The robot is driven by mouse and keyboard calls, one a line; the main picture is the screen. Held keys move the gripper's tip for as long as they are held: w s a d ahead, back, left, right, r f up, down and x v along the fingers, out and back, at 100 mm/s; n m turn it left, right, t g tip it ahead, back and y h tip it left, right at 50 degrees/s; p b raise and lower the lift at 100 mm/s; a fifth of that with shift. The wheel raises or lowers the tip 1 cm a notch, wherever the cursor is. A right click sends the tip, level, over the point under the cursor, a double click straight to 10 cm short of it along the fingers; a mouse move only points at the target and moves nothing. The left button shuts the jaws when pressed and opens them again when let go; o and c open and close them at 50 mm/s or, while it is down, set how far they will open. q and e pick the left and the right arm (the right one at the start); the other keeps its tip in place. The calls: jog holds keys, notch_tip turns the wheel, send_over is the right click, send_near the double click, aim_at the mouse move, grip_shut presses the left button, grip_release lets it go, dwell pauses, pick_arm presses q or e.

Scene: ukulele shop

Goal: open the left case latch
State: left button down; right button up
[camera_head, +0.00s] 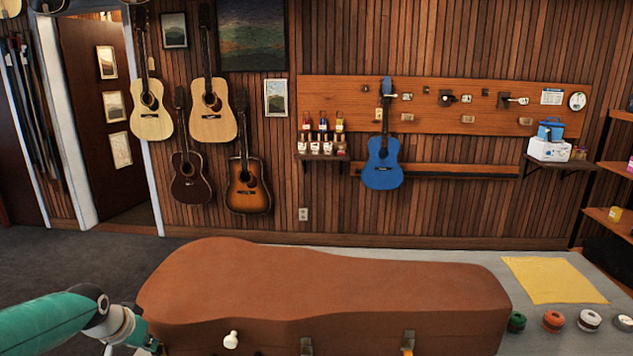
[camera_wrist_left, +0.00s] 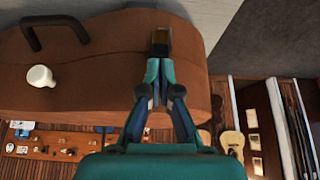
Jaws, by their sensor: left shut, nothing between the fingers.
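The brown guitar case (camera_head: 330,285) lies closed along the bench in the head view. In the left wrist view, a dark and brass latch (camera_wrist_left: 161,42) sits on the case (camera_wrist_left: 110,75) right at the tips of my left gripper (camera_wrist_left: 154,66). The fingers are shut with nothing between them; whether they touch the latch I cannot tell. In the head view, my left gripper (camera_head: 148,342) is at the case's left end, partly cut off by the bottom edge, and that latch is not visible there. My right gripper is not in view.
A dark handle (camera_wrist_left: 45,28) shows in the left wrist view. A yellow cloth (camera_head: 553,279) and several small round items lie at right.

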pick_arm(q)
jog(key=shift+f+b, duration=0.65)
jog(key=shift+f, duration=0.1)
dwell(0.4)
jog(key=shift+s+f+b, duration=0.25)
jog(key=shift+s+b, duration=0.5)
jog(key=shift+s, duration=0.05)
dwell(0.3)
jog(key=shift+s+f, duration=0.15)
jog(key=shift+f, duration=0.05)
jog(key=shift+s+a+f+b, duration=0.1)
jog(key=shift+s+f+b, duration=0.15)
jog(key=shift+b, duration=0.35)
jog(key=shift+s+f+b, duration=0.25)
jog(key=shift+s+b, duration=0.15)
jog(key=shift+b, duration=0.1)
jog(key=shift+s+f+b, duration=0.25)
jog(key=shift+f+b, duration=0.3)
jog(key=shift+b, duration=0.05)
jog(key=shift+s+f+b, duration=0.25)
jog(key=shift+f+b, duration=0.3)
jog(key=shift+b, duration=0.05)
dwell(0.4)
jog(key=shift+f+b, duration=0.9)
jog(key=shift+f, duration=0.15)
jog(key=shift+r, duration=0.15)
